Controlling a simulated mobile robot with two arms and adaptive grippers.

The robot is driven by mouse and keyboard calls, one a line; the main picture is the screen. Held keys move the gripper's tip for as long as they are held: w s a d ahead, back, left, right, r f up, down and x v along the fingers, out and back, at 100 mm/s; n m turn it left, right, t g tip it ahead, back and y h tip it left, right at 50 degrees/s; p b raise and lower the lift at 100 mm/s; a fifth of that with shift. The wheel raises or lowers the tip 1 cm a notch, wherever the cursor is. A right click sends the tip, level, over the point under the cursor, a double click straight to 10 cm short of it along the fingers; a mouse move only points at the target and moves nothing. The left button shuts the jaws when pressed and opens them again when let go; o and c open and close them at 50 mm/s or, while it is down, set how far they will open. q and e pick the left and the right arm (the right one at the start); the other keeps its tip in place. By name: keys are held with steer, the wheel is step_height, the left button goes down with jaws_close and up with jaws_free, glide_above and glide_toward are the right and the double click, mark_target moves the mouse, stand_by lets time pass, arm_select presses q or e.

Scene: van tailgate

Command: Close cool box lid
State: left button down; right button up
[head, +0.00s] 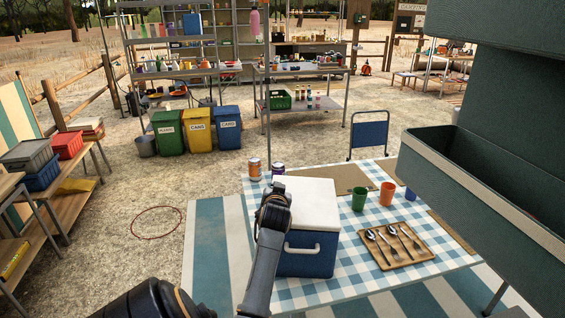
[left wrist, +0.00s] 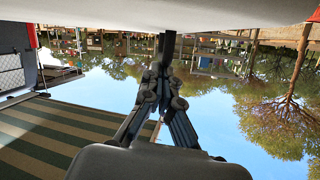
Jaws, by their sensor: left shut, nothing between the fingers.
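The blue cool box (head: 307,262) stands on the checked tablecloth in the head view, with a white handle on its front. Its white lid (head: 312,197) lies flat over the top and looks closed; I see no gap along the front edge. My left gripper (head: 274,194) is at the lid's left edge, shut and empty. In the left wrist view the left gripper (left wrist: 168,45) shows its fingers together, tips close to a pale surface across the top that looks like the lid (left wrist: 160,12). Whether they touch it I cannot tell. My right gripper is not in view.
The table (head: 350,275) also carries cans (head: 254,168), a green cup (head: 358,196), an orange cup (head: 387,193) and a wooden cutlery tray (head: 396,245). A dark green bin-like structure (head: 480,185) fills the right side. A blue chair (head: 370,134) stands behind the table.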

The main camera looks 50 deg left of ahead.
arm_select(q)
steer(key=shift+s+a+f, duration=0.1)
steer(key=shift+s+f, duration=0.05)
steer(key=shift+f, duration=0.35)
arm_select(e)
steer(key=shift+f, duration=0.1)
arm_select(q)
steer(key=shift+f, duration=0.1)
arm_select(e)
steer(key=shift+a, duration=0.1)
arm_select(q)
steer(key=shift+r, duration=0.3)
steer(key=r+p, duration=0.4)
steer(key=shift+w, duration=0.4)
steer(key=b+v, duration=0.2)
steer(key=v, duration=0.8)
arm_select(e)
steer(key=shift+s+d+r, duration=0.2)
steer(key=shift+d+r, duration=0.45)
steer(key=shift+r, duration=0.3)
arm_select(q)
steer(key=shift+f, duration=0.15)
